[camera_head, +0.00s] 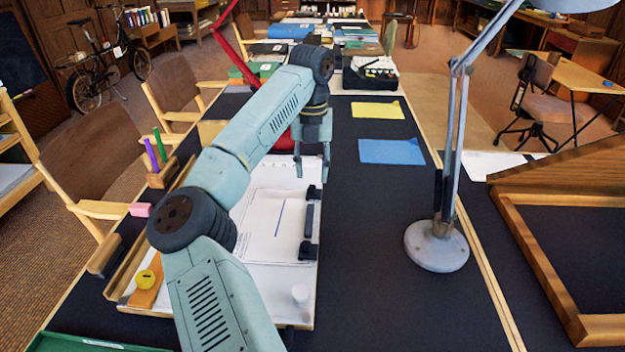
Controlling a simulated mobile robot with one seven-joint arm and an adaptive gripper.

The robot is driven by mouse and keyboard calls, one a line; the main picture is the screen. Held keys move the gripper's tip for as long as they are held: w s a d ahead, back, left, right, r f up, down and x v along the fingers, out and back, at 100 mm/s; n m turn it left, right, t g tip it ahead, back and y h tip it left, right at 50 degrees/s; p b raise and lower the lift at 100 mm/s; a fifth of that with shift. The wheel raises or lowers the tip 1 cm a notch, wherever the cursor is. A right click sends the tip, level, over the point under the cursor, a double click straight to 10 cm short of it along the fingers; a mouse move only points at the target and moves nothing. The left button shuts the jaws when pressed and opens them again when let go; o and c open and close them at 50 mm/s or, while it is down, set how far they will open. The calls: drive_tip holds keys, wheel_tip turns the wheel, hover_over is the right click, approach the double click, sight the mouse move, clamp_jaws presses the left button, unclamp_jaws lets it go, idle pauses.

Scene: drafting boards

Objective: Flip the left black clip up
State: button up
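A drafting board (305,285) with white sheets (277,215) lies on the dark table. Two black clips sit along its right edge: a far clip (314,192) and a near clip (308,250). A dark grey bar (309,219) lies between them. I cannot tell from this view which clip counts as the left one, or whether either is flipped up. My gripper (312,170) points down just above and beyond the far clip. Its two fingers are apart with nothing visible between them. My arm hides the left part of the board.
A desk lamp (437,245) stands to the right.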

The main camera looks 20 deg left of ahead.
sight(312, 186)
drive_tip(key=shift+f+p, duration=0.35)
drive_tip(key=shift+f, duration=1.95)
clamp_jaws()
